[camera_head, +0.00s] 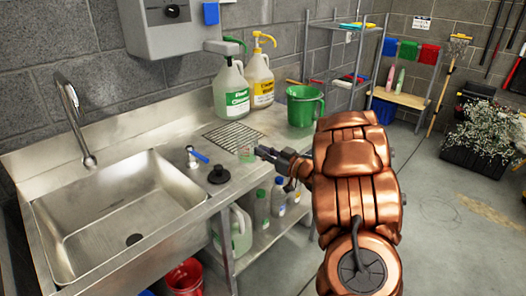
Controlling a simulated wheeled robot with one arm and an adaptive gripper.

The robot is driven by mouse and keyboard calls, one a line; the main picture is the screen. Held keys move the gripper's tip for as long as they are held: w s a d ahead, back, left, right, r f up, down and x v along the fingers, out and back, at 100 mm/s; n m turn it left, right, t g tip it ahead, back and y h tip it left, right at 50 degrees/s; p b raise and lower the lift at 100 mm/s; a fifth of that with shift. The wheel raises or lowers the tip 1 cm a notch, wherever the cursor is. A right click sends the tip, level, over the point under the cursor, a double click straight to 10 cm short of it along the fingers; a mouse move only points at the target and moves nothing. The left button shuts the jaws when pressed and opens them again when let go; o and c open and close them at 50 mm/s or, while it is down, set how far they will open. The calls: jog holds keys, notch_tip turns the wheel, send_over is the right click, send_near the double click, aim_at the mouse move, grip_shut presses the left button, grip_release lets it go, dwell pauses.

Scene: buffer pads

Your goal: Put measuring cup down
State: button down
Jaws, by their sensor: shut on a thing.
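A small clear cup (246,153), which looks like the measuring cup, is at the tip of my gripper (260,152). It shows against the steel counter (200,210), near its front edge and just in front of the drain grate. My gripper reaches in from the right, low over the counter, and is shut on the cup. Its fingers hide part of the cup's right side. I cannot tell whether the cup's base touches the counter.
A black sink stopper (219,175) and a blue-handled tap (197,155) are left of the cup. The sink basin (120,215) is farther left. Behind are the drain grate (233,135), green-labelled jug (231,92), yellow-topped jug (260,80) and green bucket (304,107).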

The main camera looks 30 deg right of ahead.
jog(key=shift+w+d+f+p, duration=0.3)
jog(key=shift+w+d+f, duration=0.2)
jog(key=shift+w+f, duration=0.3)
jog(key=shift+w+d+f+p, duration=0.25)
jog(key=shift+w+d+f, duration=0.3)
jog(key=shift+w, duration=0.3)
jog(key=shift+w+d+f+p, duration=0.3)
jog(key=shift+w+d+f, duration=0.2)
jog(key=shift+w+f, duration=0.3)
jog(key=c, duration=1.2)
grip_release()
jog(key=shift+r, duration=0.2)
jog(key=shift+s+d+f, duration=0.1)
jog(key=shift+s+d, duration=0.05)
jog(key=shift+s, duration=0.15)
jog(key=b+v, duration=0.2)
jog(key=v, duration=0.9)
jog(key=shift+s, duration=0.15)
